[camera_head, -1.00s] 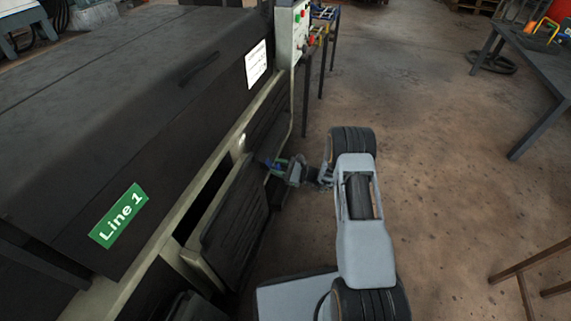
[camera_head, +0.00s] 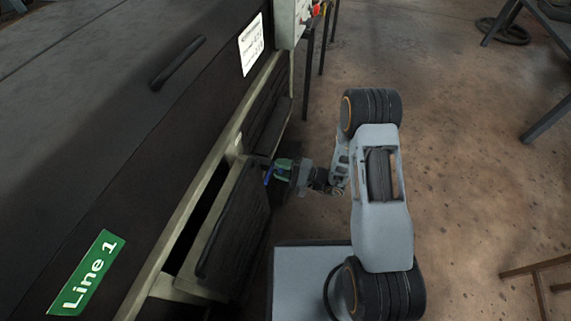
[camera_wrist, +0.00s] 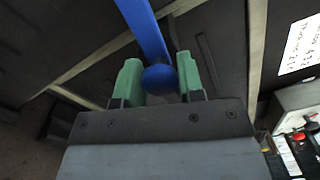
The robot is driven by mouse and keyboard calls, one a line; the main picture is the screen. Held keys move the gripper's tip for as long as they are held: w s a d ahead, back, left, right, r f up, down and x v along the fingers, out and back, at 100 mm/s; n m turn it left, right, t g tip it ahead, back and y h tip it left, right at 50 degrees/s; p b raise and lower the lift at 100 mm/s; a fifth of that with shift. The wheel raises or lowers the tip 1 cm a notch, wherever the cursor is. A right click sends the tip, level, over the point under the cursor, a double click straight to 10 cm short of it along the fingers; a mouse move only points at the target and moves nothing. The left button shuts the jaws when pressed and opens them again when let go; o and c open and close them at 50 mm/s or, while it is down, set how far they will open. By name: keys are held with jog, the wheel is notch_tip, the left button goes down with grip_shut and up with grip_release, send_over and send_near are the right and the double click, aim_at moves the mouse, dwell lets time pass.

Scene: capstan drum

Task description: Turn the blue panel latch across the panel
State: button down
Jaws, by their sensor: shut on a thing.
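The blue panel latch (camera_wrist: 147,32) shows in the wrist view as a bar running up from a round knob end, in front of the dark panel. My gripper (camera_wrist: 159,82) has its two green fingers on either side of the knob, shut on it. In the head view, my gripper (camera_head: 279,171) is at the side of the dark machine, and a small blue piece of the latch (camera_head: 268,176) shows at its fingertips. The rest of the latch is hidden or too small to make out there.
The dark machine (camera_head: 110,110) with a green "Line 1" label (camera_head: 87,272) fills the left. An open dark flap (camera_head: 232,230) leans out near my gripper. A control box (camera_head: 291,22) stands at the machine's far end.

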jog(key=shift+n+b, duration=0.45)
jog(key=shift+n, duration=0.35)
jog(key=c, duration=0.7)
grip_release()
jog(key=shift+c, duration=0.2)
jog(key=shift+d, duration=0.1)
jog(key=p+v, duration=0.3)
jog(key=v, duration=1)
jog(key=shift+d, duration=0.35)
jog(key=shift+n, duration=0.3)
